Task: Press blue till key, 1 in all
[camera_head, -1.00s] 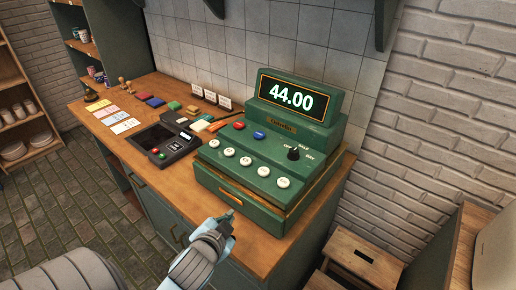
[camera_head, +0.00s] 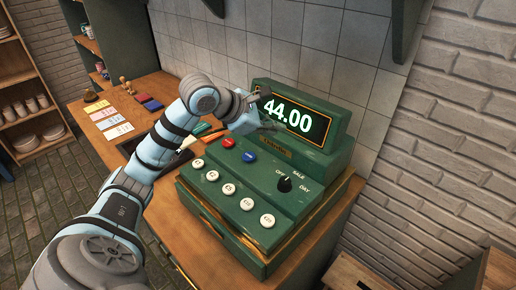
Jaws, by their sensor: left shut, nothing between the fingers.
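The green till (camera_head: 235,182) stands on the wooden counter, its display (camera_head: 288,116) reading 44.00. The blue key (camera_head: 249,157) is on its sloped top, right of the red key (camera_head: 228,143). Several white keys (camera_head: 229,189) form a row in front, and a black dial (camera_head: 284,185) sits at the right. My left gripper (camera_head: 272,127) is shut and empty. It is above the back of the till in the picture, just in front of the display and beyond the blue key, whose top is uncovered. My right gripper is not in view.
My left arm hides the card reader and part of the counter (camera_head: 90,99). Coloured cards (camera_head: 111,122) lie at the left of the counter. A tiled wall (camera_head: 330,60) rises behind the till. A wooden stool (camera_head: 350,275) stands at the lower right.

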